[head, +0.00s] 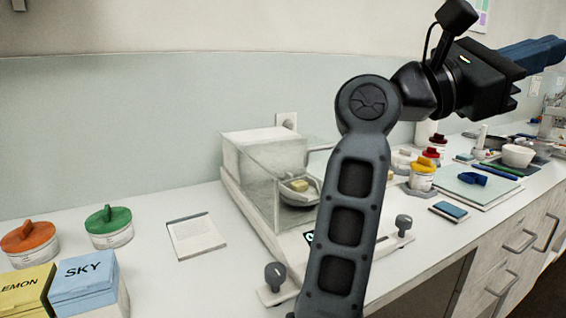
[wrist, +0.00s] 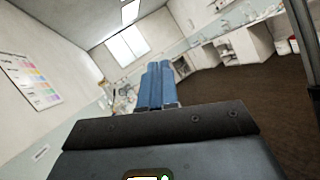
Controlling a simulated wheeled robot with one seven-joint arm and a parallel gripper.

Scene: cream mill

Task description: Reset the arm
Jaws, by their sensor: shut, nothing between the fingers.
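My gripper (head: 545,50) is raised above the bench at the upper right of the head view and points right, away from the bench's left part. Its blue fingers lie close together, shut, with nothing seen between them. In the wrist view the blue fingers (wrist: 158,85) show side by side at the middle, pointing toward a far window. My dark arm crosses the middle of the head view and hides part of the bench behind it.
A glass-sided balance (head: 230,185) stands mid-bench, a yellow block inside. Green-lidded (head: 108,226) and orange-lidded (head: 28,238) jars, a SKY box (head: 85,285) and a LEMON box (head: 25,290) stand left. Yellow-lidded jar (head: 422,178), pale mat (head: 470,190) and white bowl (head: 517,156) are right.

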